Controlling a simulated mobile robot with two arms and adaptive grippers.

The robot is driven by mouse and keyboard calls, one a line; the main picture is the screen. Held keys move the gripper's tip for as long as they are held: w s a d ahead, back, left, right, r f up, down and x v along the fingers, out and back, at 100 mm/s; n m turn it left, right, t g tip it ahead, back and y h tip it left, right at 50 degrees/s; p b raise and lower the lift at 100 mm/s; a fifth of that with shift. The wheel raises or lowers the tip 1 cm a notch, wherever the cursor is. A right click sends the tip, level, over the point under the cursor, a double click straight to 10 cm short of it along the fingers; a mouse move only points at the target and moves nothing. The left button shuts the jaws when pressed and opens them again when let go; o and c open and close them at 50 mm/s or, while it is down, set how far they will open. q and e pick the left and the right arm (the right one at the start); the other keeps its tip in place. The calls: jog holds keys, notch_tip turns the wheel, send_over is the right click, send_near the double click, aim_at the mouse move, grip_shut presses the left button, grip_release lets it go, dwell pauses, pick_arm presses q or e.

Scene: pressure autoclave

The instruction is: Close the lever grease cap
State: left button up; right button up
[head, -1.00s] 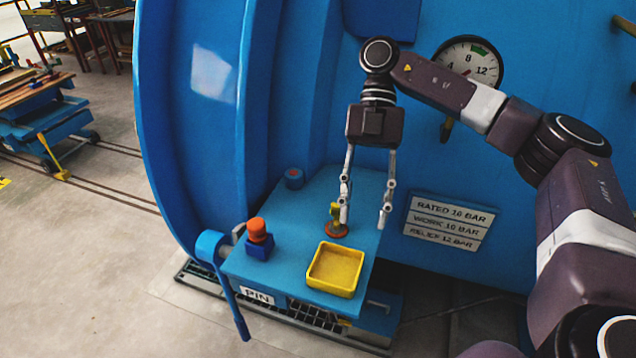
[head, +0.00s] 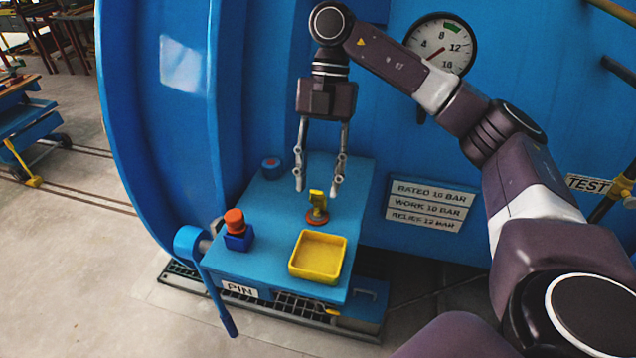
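A small yellow lever piece (head: 317,198) stands upright on a round red-brown base (head: 317,217) on the blue shelf. It looks like the lever grease cap, though whether its cap is open is too small to tell. My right gripper (head: 317,189) points down with its two fingers spread and nothing held between them. In the picture, the yellow lever lies between and just below the fingertips. I cannot tell the exact height gap or whether a finger touches it. My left gripper is not in view.
A yellow tray (head: 343,262) sits in front of the lever on the shelf (head: 250,205). An orange-topped blue block (head: 236,228) is at left and a blue knob (head: 271,168) behind. A blue handle (head: 218,300) hangs at the left edge. The vessel wall stands behind.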

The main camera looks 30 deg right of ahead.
jog(key=shift+s+a+f, duration=0.1)
jog(key=shift+s+f, duration=0.05)
jog(key=shift+f, duration=0.3)
jog(key=shift+c, duration=0.4)
grip_shut()
